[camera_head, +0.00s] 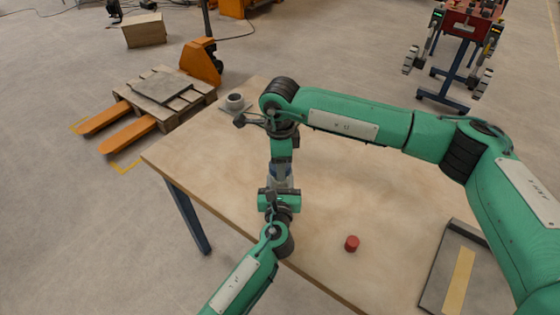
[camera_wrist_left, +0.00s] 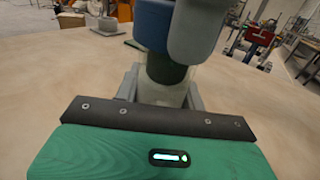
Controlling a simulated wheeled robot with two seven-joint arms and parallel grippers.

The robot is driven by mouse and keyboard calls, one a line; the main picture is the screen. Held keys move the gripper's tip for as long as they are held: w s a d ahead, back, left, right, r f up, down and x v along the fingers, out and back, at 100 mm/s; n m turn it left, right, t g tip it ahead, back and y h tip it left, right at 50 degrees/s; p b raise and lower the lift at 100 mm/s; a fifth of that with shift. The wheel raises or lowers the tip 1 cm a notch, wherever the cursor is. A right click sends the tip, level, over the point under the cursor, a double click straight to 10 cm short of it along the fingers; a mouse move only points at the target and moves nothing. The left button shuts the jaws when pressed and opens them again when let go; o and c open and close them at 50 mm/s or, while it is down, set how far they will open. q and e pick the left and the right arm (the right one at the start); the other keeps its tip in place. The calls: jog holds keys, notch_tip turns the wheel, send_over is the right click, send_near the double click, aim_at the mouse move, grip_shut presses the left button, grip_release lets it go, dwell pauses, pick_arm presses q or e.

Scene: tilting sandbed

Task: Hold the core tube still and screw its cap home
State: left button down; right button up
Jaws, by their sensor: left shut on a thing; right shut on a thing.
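The core tube (camera_wrist_left: 172,92) is pale and looks translucent; it stands upright between the grey fingers of my left gripper (camera_wrist_left: 162,92). A dark green cap (camera_wrist_left: 168,70) sits at its top, just under the blue-grey fingers of my right gripper (camera_wrist_left: 183,42). In the head view my right gripper (camera_head: 281,163) points down from above, and my left gripper (camera_head: 280,187) is right below it near the table's left front edge. Both are shut, the left on the tube and the right on the cap. The fingers hide most of both, so I cannot tell how far the cap is screwed down.
The wooden table (camera_head: 200,150) is mostly clear. A small red cylinder (camera_head: 352,243) stands on it to the right of the grippers. A grey tray (camera_head: 437,262) with a tan strip lies at the right. A grey cup (camera_head: 235,101) stands at the back left.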

jog(key=o, duration=1.1)
jog(key=shift+r, duration=2.3)
jog(key=shift+c, duration=0.2)
notch_tip(320, 180, up, 3)
jog(key=n, duration=0.5)
jog(key=shift+r+n, duration=0.2)
jog(key=shift+n, duration=0.1)
jog(key=shift+f, duration=4)
